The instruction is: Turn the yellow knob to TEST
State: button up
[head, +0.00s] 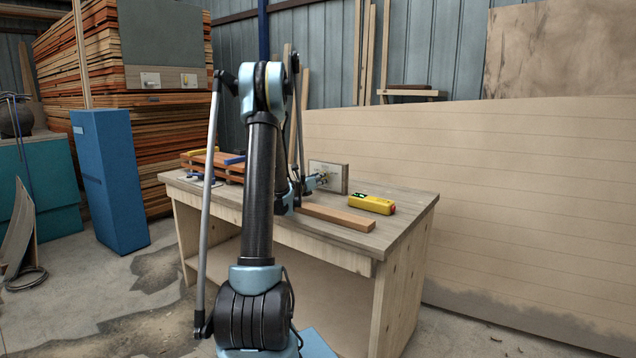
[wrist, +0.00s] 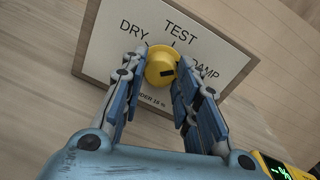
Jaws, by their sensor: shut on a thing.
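The yellow knob (wrist: 158,62) sits on a pale panel (wrist: 108,52) lettered DRY at left, TEST at the top and DAMP at right. A small dark mark shows on the knob, toward its right side; I cannot tell for sure which label it points to. My gripper (wrist: 158,82) has a finger on each side of the knob and is shut on it. In the head view the panel (head: 342,173) stands upright at the back of the workbench, and my gripper (head: 318,181) reaches its face; the knob is too small to make out there.
The wooden workbench (head: 408,205) carries a yellow device (head: 371,204) with a dark display, right of my gripper. A wooden bar (head: 337,217) lies along its front. Stacked reddish boards (head: 215,165) lie at the left. A large board (head: 540,200) stands behind at the right.

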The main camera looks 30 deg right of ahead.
jog(key=n, duration=0.4)
jog(key=shift+w+n, duration=0.2)
jog(key=shift+n, duration=0.1)
jog(key=n, duration=0.4)
jog(key=shift+w+a+n, duration=0.1)
jog(key=shift+w+n, duration=0.05)
jog(key=shift+n, duration=0.15)
jog(key=o, duration=1.1)
jog(key=shift+g, duration=0.3)
jog(key=v, duration=1.2)
